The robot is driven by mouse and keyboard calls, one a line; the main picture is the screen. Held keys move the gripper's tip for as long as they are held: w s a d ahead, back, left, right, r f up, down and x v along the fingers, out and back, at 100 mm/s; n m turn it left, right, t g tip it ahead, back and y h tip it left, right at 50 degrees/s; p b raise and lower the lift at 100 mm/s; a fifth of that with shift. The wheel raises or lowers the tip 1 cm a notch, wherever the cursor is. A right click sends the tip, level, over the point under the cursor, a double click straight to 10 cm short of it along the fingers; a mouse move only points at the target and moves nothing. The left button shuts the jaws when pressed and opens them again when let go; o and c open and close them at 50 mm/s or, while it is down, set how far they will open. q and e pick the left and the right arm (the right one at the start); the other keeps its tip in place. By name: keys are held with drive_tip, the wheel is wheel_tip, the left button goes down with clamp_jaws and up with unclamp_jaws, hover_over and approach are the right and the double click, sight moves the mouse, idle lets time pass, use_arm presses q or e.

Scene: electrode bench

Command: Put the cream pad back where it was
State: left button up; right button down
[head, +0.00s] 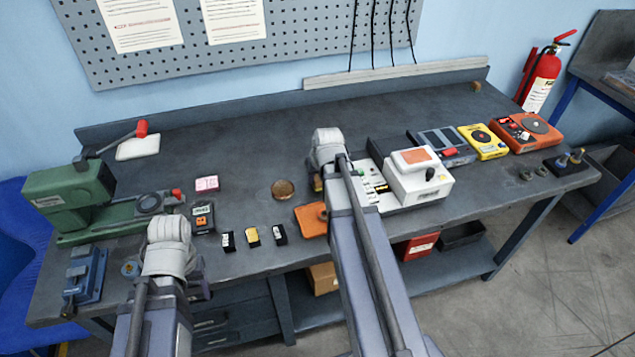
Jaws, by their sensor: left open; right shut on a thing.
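A flat cream-white pad (138,146) lies on the bench at the back left, behind the green press, apart from both grippers. My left gripper (172,262) is over the front left of the bench, open, its fingers mostly hidden by its own wrist. My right gripper (322,180) is over the middle of the bench, left of the white machine. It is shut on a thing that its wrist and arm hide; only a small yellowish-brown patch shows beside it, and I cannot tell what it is.
A green press (72,195) with a red-knobbed lever stands at the left. A pink pad (206,184), a round brown disc (283,189) and an orange pad (311,218) lie mid-bench. A white machine (418,185) stands right of my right arm. The back middle is clear.

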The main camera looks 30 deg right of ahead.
drive_tip(key=shift+f, duration=0.1)
drive_tip(key=c, duration=0.5)
unclamp_jaws()
drive_tip(key=shift+c, duration=0.2)
drive_tip(key=p+v, duration=1.1)
drive_tip(key=v, duration=0.1)
